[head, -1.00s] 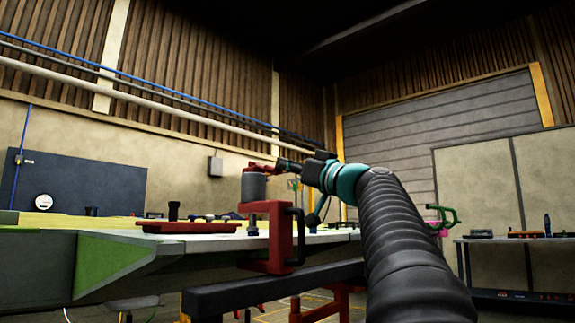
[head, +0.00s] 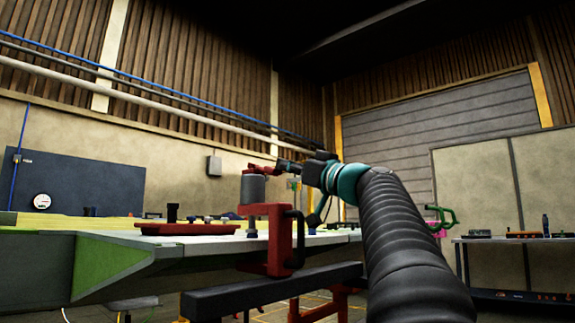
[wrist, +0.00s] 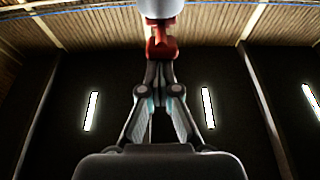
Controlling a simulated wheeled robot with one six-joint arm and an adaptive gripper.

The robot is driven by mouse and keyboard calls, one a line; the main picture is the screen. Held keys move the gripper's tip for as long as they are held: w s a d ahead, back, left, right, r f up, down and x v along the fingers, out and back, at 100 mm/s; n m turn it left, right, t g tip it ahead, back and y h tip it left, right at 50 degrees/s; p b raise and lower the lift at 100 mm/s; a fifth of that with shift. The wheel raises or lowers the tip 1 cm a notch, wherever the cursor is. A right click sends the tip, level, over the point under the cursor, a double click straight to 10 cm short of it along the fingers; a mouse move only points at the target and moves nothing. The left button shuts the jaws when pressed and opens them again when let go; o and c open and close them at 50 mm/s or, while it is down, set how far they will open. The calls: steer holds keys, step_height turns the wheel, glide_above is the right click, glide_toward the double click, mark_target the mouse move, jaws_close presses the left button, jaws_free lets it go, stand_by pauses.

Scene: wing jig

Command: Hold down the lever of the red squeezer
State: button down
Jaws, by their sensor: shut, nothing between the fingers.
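The red squeezer (head: 279,240) is a red C-shaped frame at the edge of the wing jig, with a grey cylinder (head: 253,189) on top. Its red lever (head: 261,168) lies across the top of the cylinder. My gripper (head: 281,165) is at the lever's right end, shut. In the wrist view my gripper (wrist: 160,68) has its fingertips together at the red lever (wrist: 161,42), with the grey cylinder (wrist: 160,8) beyond. The tips look to meet the lever's end, but I cannot tell if they press on it. Nothing is held between the fingers.
The wing jig (head: 110,262) stretches left, with a red plate (head: 188,229) and dark fittings on top. A black bar (head: 270,290) runs in front, below the squeezer. A green clamp (head: 441,218) and a side table (head: 515,239) with tools stand at the right.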

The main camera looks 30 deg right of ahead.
steer(key=b+v, duration=0.3)
steer(key=v, duration=0.6)
steer(key=shift+s+f, duration=0.15)
steer(key=shift+s, duration=0.15)
stand_by(0.4)
